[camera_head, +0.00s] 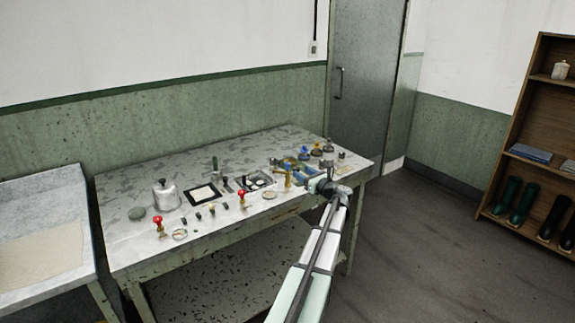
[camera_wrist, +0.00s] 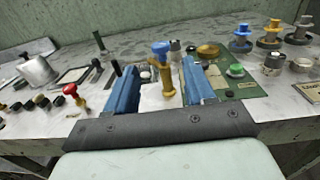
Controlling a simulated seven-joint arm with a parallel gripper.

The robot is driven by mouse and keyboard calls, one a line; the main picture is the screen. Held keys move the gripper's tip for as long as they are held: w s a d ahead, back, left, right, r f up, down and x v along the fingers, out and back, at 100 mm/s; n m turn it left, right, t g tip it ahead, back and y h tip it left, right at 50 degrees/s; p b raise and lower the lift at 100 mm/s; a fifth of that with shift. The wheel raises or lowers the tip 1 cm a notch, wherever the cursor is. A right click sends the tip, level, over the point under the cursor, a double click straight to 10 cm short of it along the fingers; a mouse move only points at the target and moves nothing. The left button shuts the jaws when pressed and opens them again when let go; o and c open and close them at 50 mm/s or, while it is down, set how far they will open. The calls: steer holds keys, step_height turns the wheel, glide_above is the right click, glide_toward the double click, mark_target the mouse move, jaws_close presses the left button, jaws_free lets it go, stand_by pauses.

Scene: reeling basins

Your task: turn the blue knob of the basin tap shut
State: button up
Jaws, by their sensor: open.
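A brass tap (camera_wrist: 168,78) with a blue knob (camera_wrist: 161,48) stands upright on the bench, by a pale plate. In the wrist view it appears between the two blue fingers of my gripper (camera_wrist: 158,68), which are spread apart with nothing held. The knob lies beyond the fingers in the picture; I see no contact. In the head view the brass tap (camera_head: 288,178) shows just left of my gripper (camera_head: 297,171), over the bench's right part. The knob is too small to make out there.
The bench (camera_head: 130,185) carries a red-knobbed fitting (camera_wrist: 70,90), a metal canister (camera_wrist: 37,69), and a green knob (camera_wrist: 235,71). Blue (camera_wrist: 241,38), yellow (camera_wrist: 270,33) and grey-topped (camera_wrist: 299,33) fittings stand at right. The bench's back strip is clear.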

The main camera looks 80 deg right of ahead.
mark_target(287, 163)
steer(key=x, duration=1.1)
steer(key=shift+s, duration=0.1)
steer(key=shift+c, duration=0.5)
steer(key=c, duration=0.9)
steer(key=shift+o, duration=0.2)
steer(key=shift+m+h, duration=0.3)
steer(key=m+g+h, duration=0.2)
steer(key=g, duration=0.1)
steer(key=shift+a+r+g, duration=0.1)
steer(key=shift+a+g, duration=0.05)
steer(key=shift+g, duration=0.15)
steer(key=shift+m+g+h, duration=1.2)
steer(key=shift+m+g, duration=0.5)
steer(key=shift+g, duration=0.3)
steer(key=shift+d+g, duration=0.25)
steer(key=shift+g, duration=0.25)
